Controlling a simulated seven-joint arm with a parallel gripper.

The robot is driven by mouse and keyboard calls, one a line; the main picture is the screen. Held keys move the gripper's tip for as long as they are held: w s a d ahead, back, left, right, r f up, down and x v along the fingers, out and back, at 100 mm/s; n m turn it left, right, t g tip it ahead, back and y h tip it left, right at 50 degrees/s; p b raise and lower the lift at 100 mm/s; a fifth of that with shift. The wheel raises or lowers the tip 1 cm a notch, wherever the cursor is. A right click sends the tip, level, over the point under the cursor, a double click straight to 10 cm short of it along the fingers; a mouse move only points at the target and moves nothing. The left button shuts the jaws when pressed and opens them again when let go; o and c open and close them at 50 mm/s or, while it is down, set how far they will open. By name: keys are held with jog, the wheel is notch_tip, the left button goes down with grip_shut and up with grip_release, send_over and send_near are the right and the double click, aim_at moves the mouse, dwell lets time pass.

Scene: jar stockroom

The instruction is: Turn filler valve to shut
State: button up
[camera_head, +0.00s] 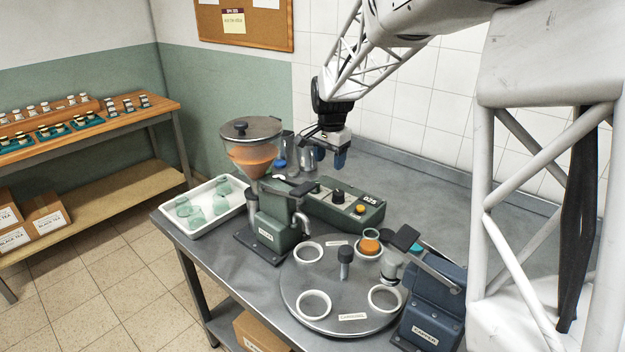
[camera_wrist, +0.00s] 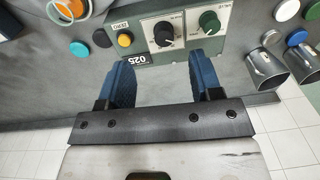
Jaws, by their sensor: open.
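The green filler (camera_head: 283,215) stands on the steel bench with an orange-filled hopper (camera_head: 250,158) above it. Its control box (camera_head: 345,207) bears a black dial (camera_head: 337,196) and an orange button (camera_head: 360,209). In the wrist view the box shows the black dial (camera_wrist: 164,35), a green knob (camera_wrist: 209,22) and a yellow-orange button (camera_wrist: 124,40). I cannot tell for sure which part is the valve. My gripper (camera_head: 331,157) is open and empty above and behind the box; its blue fingers (camera_wrist: 165,80) stand apart.
A round carousel (camera_head: 330,280) with white ring holders and one orange-filled jar (camera_head: 369,240) stands in front. A capper (camera_head: 433,305) is at right, a white tray (camera_head: 203,205) of green jars at left. Steel cups (camera_wrist: 265,68) stand near my fingers.

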jog(key=w+a+f, duration=0.1)
jog(key=w+f, duration=0.1)
jog(key=w, duration=0.1)
jog(key=w+a+f+m, duration=0.1)
jog(key=w+f, duration=0.1)
jog(key=w, duration=0.2)
jog(key=w+a+f+m, duration=0.1)
jog(key=w+f, duration=0.2)
jog(key=shift+w+g, duration=0.15)
jog(key=shift+g, duration=0.15)
jog(key=shift+f, duration=3.85)
jog(key=shift+c, duration=0.4)
jog(key=c, duration=0.8)
jog(key=shift+c, duration=0.2)
